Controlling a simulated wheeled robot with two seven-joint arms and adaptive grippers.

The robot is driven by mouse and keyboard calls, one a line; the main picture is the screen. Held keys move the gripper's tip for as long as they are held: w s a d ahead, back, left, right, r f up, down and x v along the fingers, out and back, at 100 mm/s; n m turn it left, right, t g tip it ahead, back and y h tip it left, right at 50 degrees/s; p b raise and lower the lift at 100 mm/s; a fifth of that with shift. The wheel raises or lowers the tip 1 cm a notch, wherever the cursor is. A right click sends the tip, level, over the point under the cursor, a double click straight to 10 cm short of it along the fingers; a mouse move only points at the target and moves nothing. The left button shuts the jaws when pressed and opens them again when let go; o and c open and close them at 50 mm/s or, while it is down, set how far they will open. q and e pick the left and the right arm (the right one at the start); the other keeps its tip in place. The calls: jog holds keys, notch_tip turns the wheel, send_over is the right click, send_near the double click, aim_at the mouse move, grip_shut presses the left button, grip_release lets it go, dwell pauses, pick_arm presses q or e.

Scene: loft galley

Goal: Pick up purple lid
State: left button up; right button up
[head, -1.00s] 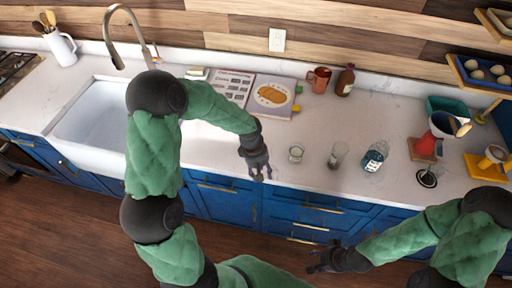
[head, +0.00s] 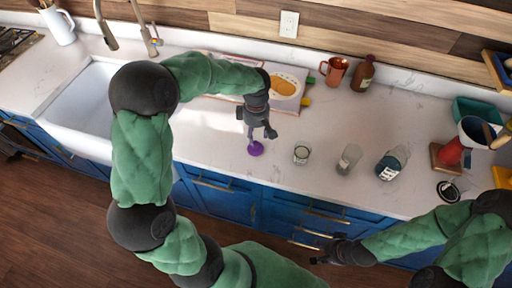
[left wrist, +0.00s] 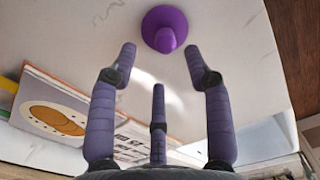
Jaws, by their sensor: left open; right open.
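The purple lid (head: 255,149) lies on the pale counter near its front edge. It is a round disc with a raised knob, seen clearly in the left wrist view (left wrist: 165,30). My left gripper (head: 259,136) is open and empty, just above and behind the lid in the head view. In the left wrist view its spread fingers (left wrist: 160,65) point toward the lid, which lies beyond the tips. My right gripper (head: 327,252) is open and empty, low in front of the blue cabinets.
A glass jar (head: 301,154), a tilted-looking glass (head: 348,159) and a labelled jar (head: 391,163) stand right of the lid. An open book (head: 285,91) lies behind my left gripper. A copper mug (head: 334,72) and brown bottle (head: 362,73) stand at the back. The sink (head: 84,100) is left.

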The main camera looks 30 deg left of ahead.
aim_at(256, 142)
pick_arm(q)
jog(key=shift+s+d+f+b, duration=0.1)
jog(key=shift+s+f+b, duration=0.1)
jog(key=shift+f, duration=0.75)
jog(key=shift+s+f+b, duration=0.1)
jog(key=shift+f+b, duration=0.05)
jog(key=shift+f, duration=0.85)
jog(key=shift+s+d+f+b, duration=0.1)
jog(key=shift+f+b, duration=0.1)
jog(key=shift+f, duration=0.75)
grip_shut()
